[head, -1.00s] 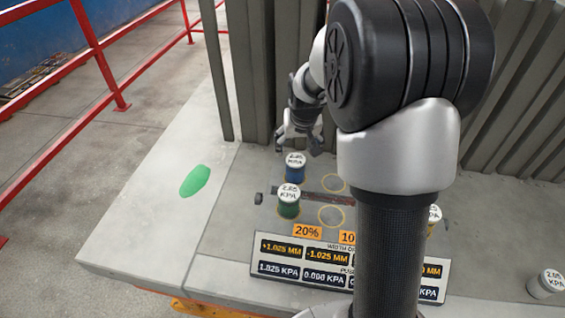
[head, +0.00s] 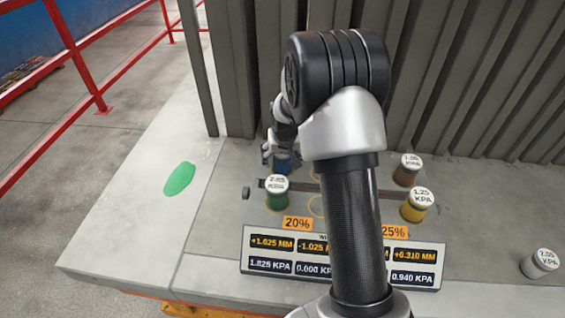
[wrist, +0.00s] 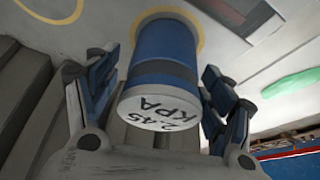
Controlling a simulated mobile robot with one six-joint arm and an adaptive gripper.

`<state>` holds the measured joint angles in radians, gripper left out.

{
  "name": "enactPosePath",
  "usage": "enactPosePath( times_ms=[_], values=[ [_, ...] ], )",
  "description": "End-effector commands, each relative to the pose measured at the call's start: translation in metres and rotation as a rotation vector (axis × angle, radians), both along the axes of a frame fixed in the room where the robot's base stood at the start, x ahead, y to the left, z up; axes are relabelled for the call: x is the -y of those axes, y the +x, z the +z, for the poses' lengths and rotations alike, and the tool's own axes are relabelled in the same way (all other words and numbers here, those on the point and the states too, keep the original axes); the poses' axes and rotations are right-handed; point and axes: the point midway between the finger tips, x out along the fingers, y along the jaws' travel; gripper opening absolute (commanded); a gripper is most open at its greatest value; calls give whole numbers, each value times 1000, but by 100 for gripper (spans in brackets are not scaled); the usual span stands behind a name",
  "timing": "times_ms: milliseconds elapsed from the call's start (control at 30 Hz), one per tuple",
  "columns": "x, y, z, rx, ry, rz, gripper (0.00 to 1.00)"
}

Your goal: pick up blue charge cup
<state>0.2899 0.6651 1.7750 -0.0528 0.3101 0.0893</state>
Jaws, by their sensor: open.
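The blue charge cup (wrist: 165,55) stands between the two spread fingers of my gripper (wrist: 158,80) in the wrist view. Its white lid reads 2.45 KPA and faces the camera. The fingers sit on either side of the cup, with a visible gap at the right finger; contact on the left is hard to judge. In the head view, the blue cup (head: 283,168) is partly hidden by my gripper (head: 275,155) and stands just behind the green cup (head: 276,198).
The green cup is close in front. Brown (head: 404,177) and yellow (head: 416,212) cups stand right of my arm, and a grey cup (head: 538,265) far right. A display panel (head: 285,258) is in front. Grey ribbed panels (head: 480,80) rise behind. A green patch (head: 179,178) lies left.

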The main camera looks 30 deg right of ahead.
Motion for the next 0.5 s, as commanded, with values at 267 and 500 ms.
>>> enactPosePath(
  times_ms=[267,500],
  values=[
    [1,3,-4,2,-1,0,74],
    [1,2,-4,1,0,0,58]
  ],
)
